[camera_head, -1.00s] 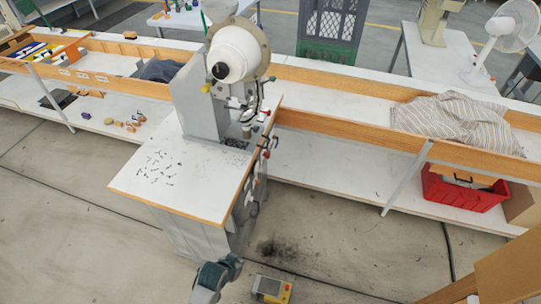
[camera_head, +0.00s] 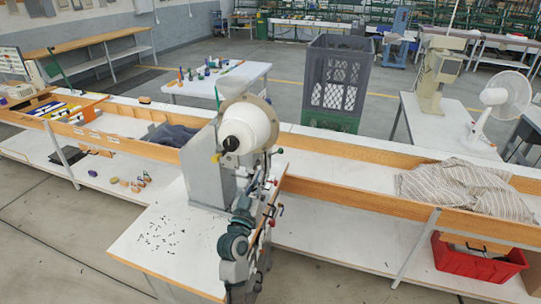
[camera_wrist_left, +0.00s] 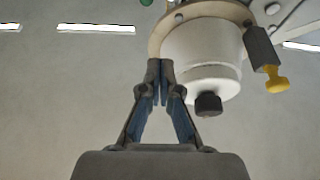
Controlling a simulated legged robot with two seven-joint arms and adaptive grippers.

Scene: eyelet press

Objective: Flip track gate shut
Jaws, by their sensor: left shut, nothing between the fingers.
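The eyelet press (camera_head: 207,172) is a grey upright machine with a white drum, standing on a white worktop. A black knob (camera_head: 231,144) sits on the drum's front. My left arm rises in front of the press, and its gripper (camera_head: 262,172) is close to the press head, right of the column. A yellow knob (camera_wrist_left: 277,84) hangs at the right. I cannot make out the track gate; my arm covers part of the press front.
Small dark eyelets (camera_head: 158,240) lie scattered on the worktop. A long wood-edged bench (camera_head: 350,190) runs behind, with a striped cloth (camera_head: 468,190) on it and a red crate (camera_head: 475,262) below. Levers with red knobs (camera_head: 281,210) stand close to my arm's right.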

